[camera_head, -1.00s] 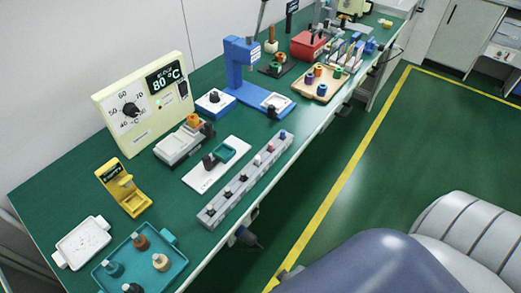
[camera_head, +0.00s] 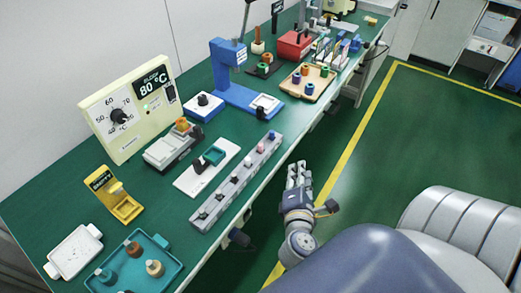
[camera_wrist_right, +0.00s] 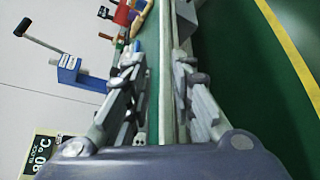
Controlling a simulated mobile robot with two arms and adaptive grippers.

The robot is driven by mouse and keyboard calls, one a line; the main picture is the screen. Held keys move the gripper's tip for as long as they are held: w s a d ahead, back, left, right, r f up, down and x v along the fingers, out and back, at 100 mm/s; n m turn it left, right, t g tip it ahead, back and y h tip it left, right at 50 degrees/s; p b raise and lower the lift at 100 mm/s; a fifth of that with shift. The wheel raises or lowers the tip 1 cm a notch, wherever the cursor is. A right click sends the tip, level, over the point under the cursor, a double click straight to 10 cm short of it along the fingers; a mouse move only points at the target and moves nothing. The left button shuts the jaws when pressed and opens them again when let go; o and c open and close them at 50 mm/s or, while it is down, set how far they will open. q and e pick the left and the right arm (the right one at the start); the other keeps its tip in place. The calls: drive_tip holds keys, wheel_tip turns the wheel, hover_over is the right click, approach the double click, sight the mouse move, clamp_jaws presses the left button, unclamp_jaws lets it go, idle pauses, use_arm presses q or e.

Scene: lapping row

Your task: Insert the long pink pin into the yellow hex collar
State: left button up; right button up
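A grey rail (camera_head: 226,206) lies along the front of the bench with a row of pins in it. A pink pin top (camera_head: 261,149) shows towards its far end, beside a blue one (camera_head: 272,135); its length is hidden in the rail. I cannot make out a yellow hex collar for sure; a small orange-yellow piece (camera_head: 182,124) sits on a pale device. My right gripper (camera_head: 298,170) is open and empty, beyond the bench's front edge, to the right of the rail. Its spread fingers also show in the right wrist view (camera_wrist_right: 160,75). My left gripper is out of view.
A white plate with a teal recess (camera_head: 214,156) lies behind the rail. A blue press (camera_head: 225,65) and a wooden tray of coloured collars (camera_head: 325,82) stand farther along. A teal tray (camera_head: 167,272) is at the near end. The aisle floor is clear.

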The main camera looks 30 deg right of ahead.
drive_tip(key=w+a+r+n+t, duration=0.2)
drive_tip(key=n+t, duration=0.1)
drive_tip(key=n, duration=0.4)
drive_tip(key=n+t+y, duration=0.2)
drive_tip(key=n+y, duration=0.1)
drive_tip(key=n, duration=0.6)
approach(261, 147)
drive_tip(key=p+x, duration=0.2)
drive_tip(key=x, duration=0.8)
drive_tip(key=shift+w+d+p, duration=0.15)
drive_tip(key=shift+w+p, duration=0.15)
drive_tip(key=shift+w, duration=0.1)
clamp_jaws()
